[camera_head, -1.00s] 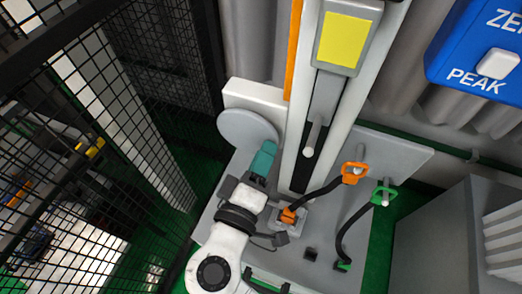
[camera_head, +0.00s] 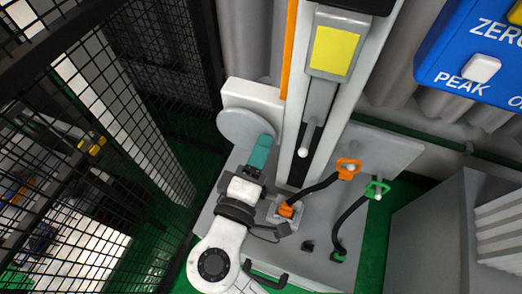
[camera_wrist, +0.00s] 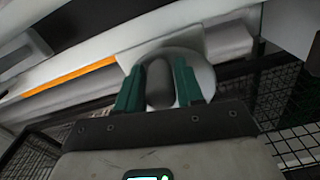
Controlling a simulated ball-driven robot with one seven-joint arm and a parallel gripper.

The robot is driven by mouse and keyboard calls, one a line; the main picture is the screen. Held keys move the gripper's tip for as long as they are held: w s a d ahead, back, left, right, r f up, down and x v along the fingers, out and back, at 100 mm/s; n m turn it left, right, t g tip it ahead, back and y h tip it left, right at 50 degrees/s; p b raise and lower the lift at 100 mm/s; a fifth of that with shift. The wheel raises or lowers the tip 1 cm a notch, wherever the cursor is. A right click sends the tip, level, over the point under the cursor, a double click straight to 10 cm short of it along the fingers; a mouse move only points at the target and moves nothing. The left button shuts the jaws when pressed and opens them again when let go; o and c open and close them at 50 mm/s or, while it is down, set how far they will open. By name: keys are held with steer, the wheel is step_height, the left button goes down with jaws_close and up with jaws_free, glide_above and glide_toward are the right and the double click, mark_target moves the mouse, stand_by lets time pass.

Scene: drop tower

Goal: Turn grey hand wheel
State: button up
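The grey hand wheel (camera_head: 240,124) is a round pale disc on a white housing, left of the tower column. In the wrist view the hand wheel (camera_wrist: 203,69) lies just beyond the fingers. Its darker grey rounded handle (camera_wrist: 159,85) stands between the fingers. My gripper (camera_head: 264,143) overlaps the right edge of the wheel in the head view. In the wrist view my gripper (camera_wrist: 160,80) has its two teal fingers on either side of the handle. The fingers are very close to it, but whether they press on it is not clear.
The tower column (camera_head: 329,120) with a yellow panel (camera_head: 333,50) stands right of the gripper. A black mesh fence (camera_head: 165,150) is on the left. A blue readout box (camera_head: 455,70) is at upper right.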

steer(key=shift+o, duration=1.4)
steer(key=b+v, duration=0.2)
steer(key=v, duration=0.8)
steer(key=shift+s+a, duration=0.2)
steer(key=shift+s, duration=0.15)
steer(key=shift+d, duration=0.1)
